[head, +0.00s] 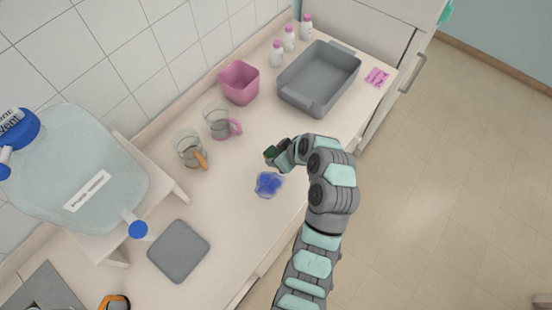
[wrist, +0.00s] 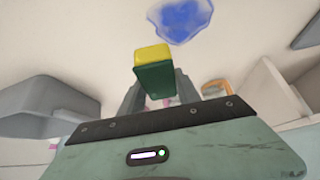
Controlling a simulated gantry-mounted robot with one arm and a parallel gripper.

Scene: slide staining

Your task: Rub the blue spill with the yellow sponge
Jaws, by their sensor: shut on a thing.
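The blue spill (head: 268,184) is an irregular patch on the light countertop, near its front edge. It also shows at the top of the wrist view (wrist: 182,18). My gripper (head: 272,154) is just behind the spill in the head view. In the wrist view my gripper (wrist: 155,85) is shut on the sponge (wrist: 153,54), which has a yellow part and a dark green part. The sponge is beside the spill in the wrist view, with a small gap between them in the picture. Whether the sponge touches the counter cannot be told.
A grey basin (head: 318,80), a pink bin (head: 239,83), two glass mugs (head: 190,150) and (head: 217,122) and white bottles (head: 289,40) stand toward the back. A grey mat (head: 179,251) and a large jug (head: 80,165) on a stand are left. Counter around the spill is clear.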

